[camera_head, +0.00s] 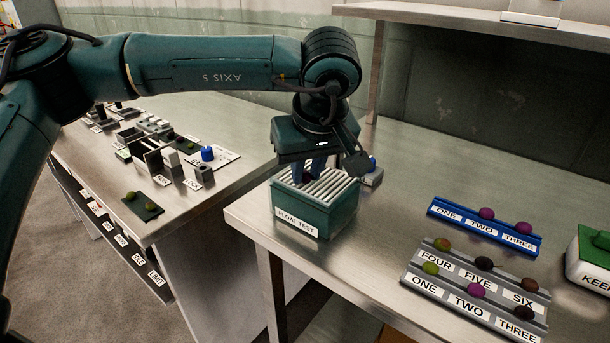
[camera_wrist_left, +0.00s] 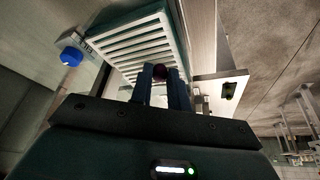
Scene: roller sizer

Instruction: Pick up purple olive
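A small dark purple olive (camera_wrist_left: 160,72) shows between the fingertips of my left gripper in the left wrist view. My left gripper (camera_head: 313,176) points down over the slatted top of the green box labelled FLOAT TEST (camera_head: 316,214) in the head view. Its two blue fingers are close together, one on each side of the olive. I cannot tell whether they press on it, or whether it rests on the slats. In the head view the olive is hidden. Other purple olives sit on the blue rack (camera_head: 486,213) and the grey rack (camera_head: 475,289). My right gripper is out of view.
The grey rack also holds green, dark and brown olives. A white-and-green container (camera_head: 590,262) stands at the right edge. A blue knob (camera_wrist_left: 71,56) sits beside the slatted box. A raised shelf (camera_head: 480,22) is behind. Bare metal table lies between box and racks.

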